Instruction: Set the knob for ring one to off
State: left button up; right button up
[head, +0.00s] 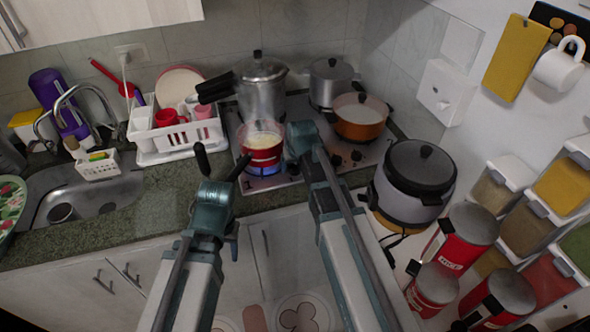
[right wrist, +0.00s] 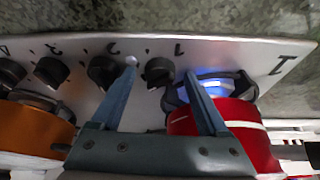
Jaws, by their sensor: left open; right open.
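A black knob (right wrist: 158,72) sits on the steel stove panel in the right wrist view, with a "1"-like mark beside it. My right gripper (right wrist: 159,70) is open, and its fingertips lie on either side of this knob in the picture. I cannot tell whether they touch it. Its left fingertip partly covers a neighbouring knob (right wrist: 103,72). A blue flame (right wrist: 215,85) burns under a red pot (right wrist: 238,125), also seen in the head view (head: 263,157). There my right gripper (head: 300,140) is over the stove front. My left gripper (head: 221,164) is open and empty before the counter.
More black knobs (right wrist: 51,72) line the panel. An orange pot (head: 360,121), a pressure cooker (head: 262,95) and a steel pot (head: 330,82) stand on the stove (head: 250,184). A rice cooker (head: 410,187) is on the right. A white dish rack (head: 176,140) stands left.

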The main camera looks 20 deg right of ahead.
grip_shut()
dwell(0.3)
jog(key=shift+n, duration=0.4)
jog(key=n, duration=0.1)
jog(key=n+y, duration=0.1)
jog(key=n, duration=0.1)
jog(key=shift+d+n+y, duration=0.25)
jog(key=shift+n+y, duration=0.15)
jog(key=n+y, duration=0.1)
jog(key=n, duration=0.1)
jog(key=n+g, duration=0.1)
jog(key=n, duration=0.2)
jog(key=shift+w+d+y, duration=0.15)
jog(key=shift+y, duration=0.25)
jog(key=shift+n+g, duration=0.3)
